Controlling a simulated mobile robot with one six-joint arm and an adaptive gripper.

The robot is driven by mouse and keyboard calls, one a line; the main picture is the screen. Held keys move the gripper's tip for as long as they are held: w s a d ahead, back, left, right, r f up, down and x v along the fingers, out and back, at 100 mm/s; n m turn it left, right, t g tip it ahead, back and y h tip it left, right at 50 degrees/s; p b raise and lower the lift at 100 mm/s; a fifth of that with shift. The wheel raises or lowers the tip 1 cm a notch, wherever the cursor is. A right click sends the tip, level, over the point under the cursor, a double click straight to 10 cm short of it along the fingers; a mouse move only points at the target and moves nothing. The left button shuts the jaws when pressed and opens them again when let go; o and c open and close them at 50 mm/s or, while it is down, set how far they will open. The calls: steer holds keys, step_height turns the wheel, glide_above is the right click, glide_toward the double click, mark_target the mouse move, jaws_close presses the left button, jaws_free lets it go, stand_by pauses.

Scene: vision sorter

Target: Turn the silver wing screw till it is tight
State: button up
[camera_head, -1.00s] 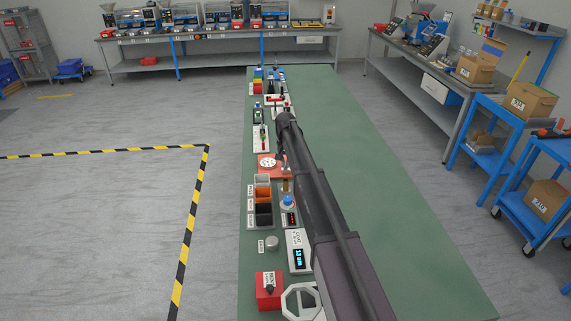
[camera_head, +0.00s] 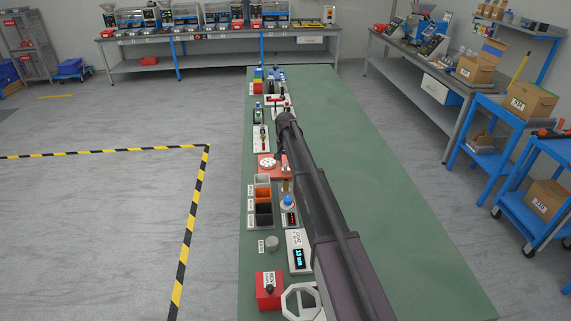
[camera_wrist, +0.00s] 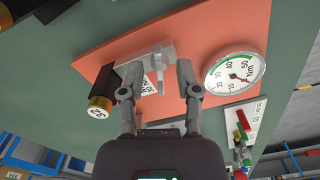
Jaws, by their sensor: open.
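In the wrist view the silver wing screw (camera_wrist: 159,80) stands at a pale grey block (camera_wrist: 147,53) on an orange-red plate (camera_wrist: 193,35). My gripper (camera_wrist: 155,82) is open, with one finger on each side of the wing screw. I see gaps between the fingers and the screw. A round white dial (camera_wrist: 236,80) marked Nm sits on the same plate, to the right of the fingers. Its exact reading is too small to tell. In the head view the plate (camera_head: 284,173) and the dial (camera_head: 268,162) show, while my arm hides much around the screw.
A black cylinder with a brass end marked 32 (camera_wrist: 101,103) lies left of my gripper. A white board with coloured parts (camera_wrist: 240,115) is at the right. Bins (camera_head: 263,214) and a digital display (camera_head: 299,257) line the green bench (camera_head: 400,250), whose right side is clear.

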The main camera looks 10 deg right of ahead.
steer(key=shift+n, duration=0.4)
steer(key=n, duration=0.8)
steer(key=shift+d, duration=0.1)
steer(key=n, duration=0.8)
step_height(320, 180, up, 14)
steer(key=p, duration=1.4)
steer(key=s+d+f+n+b, duration=0.1)
steer(key=s+d, duration=0.3)
steer(key=s, duration=1.5)
steer(key=shift+n, duration=0.8)
steer(key=shift+w, duration=0.1)
